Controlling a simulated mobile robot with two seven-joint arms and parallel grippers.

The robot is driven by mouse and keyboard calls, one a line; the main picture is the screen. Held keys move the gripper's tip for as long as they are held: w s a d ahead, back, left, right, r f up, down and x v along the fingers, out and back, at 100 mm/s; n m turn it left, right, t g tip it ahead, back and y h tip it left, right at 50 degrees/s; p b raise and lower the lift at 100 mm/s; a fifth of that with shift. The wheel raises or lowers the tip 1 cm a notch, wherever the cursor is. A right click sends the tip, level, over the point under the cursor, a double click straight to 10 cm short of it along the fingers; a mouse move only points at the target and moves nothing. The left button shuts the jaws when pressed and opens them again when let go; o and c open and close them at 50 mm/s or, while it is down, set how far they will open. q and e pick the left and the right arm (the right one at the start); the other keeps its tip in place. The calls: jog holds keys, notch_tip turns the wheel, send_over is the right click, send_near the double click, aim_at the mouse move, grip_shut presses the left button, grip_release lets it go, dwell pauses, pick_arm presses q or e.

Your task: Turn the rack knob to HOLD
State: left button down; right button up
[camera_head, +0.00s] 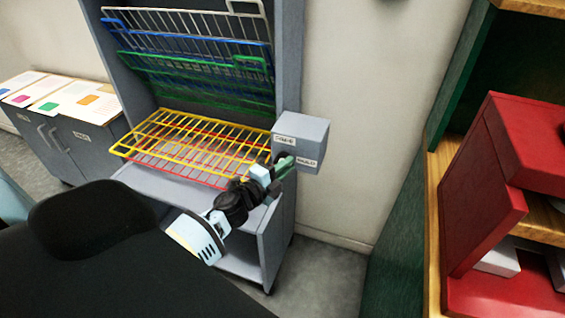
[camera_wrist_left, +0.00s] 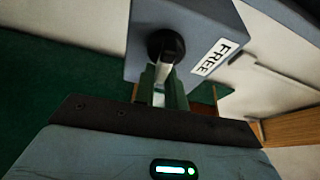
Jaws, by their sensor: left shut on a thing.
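The grey knob box (camera_head: 308,130) is fixed to the right side of the rack frame. Its front carries two small labels in the head view; the right one appears to read HOLD (camera_head: 306,162). In the left wrist view the box (camera_wrist_left: 205,20) shows a FREE label (camera_wrist_left: 214,57) right of the black round knob (camera_wrist_left: 165,45). My left gripper (camera_head: 283,167) is at the front of the box, its green fingers (camera_wrist_left: 164,88) shut on the knob's pale bar. The fingers hide part of the knob, and I cannot tell which label it points to. My right gripper is out of view.
The grey rack (camera_head: 290,60) holds tilted white, blue and green wire shelves; a yellow and red one (camera_head: 190,140) lies lower. A low cabinet with papers (camera_head: 60,90) stands left. A wooden shelf with red boxes (camera_head: 485,190) stands right. Bare floor (camera_head: 320,275) lies between.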

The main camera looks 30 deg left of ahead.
pick_arm(q)
jog(key=shift+a+f+m+p, duration=0.1)
jog(key=shift+a+m+p, duration=0.3)
jog(key=shift+m, duration=0.1)
jog(key=shift+g, duration=0.3)
jog(key=c, duration=1.4)
grip_release()
jog(key=shift+a, duration=0.1)
jog(key=shift+c, duration=0.2)
jog(key=shift+s+d, duration=0.1)
jog(key=shift+d, duration=0.15)
jog(key=s+a, duration=0.1)
jog(key=s, duration=0.6)
jog(key=shift+s+a+b, duration=0.15)
jog(key=shift+s+b, duration=0.1)
jog(key=shift+b, duration=0.05)
